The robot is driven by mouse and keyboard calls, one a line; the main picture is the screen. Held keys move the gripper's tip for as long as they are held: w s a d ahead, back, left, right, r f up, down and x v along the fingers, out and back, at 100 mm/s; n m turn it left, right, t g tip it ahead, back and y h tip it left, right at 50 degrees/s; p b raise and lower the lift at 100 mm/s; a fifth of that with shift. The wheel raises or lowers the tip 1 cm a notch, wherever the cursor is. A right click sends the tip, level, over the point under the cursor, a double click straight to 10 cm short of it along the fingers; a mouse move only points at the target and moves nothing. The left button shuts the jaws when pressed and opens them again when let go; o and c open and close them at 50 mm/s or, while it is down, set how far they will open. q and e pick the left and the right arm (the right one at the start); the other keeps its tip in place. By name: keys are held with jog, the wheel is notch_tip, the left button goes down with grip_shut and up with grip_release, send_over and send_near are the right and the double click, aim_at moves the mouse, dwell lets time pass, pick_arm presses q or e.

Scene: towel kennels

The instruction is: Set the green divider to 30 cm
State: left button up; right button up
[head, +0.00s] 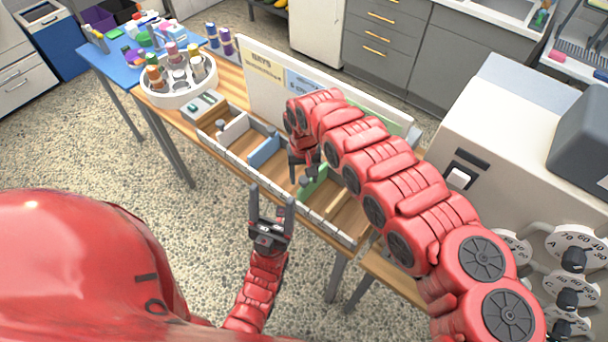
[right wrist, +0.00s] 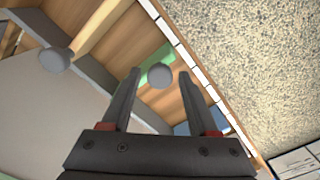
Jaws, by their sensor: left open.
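The green divider (head: 314,184) stands across the long wooden tray (head: 345,238), right of the blue divider. It also shows in the right wrist view (right wrist: 158,58), with its grey round knob (right wrist: 160,76). My right gripper (head: 304,174) reaches down over the tray at the green divider. In the right wrist view its fingers (right wrist: 160,84) are apart, with the knob between the tips and gaps on both sides. My left gripper (head: 271,196) is open and empty in front of the tray. White scale strips run along the tray's front edge; their marks are unreadable.
A blue divider (head: 264,151) and a white divider (head: 234,128) stand further left in the tray. A white board (head: 270,80) rises behind it. A round bottle holder (head: 180,88) sits at the left end. A large beige machine (head: 510,130) stands at the right.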

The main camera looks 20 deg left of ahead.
grip_shut()
dwell(1.2)
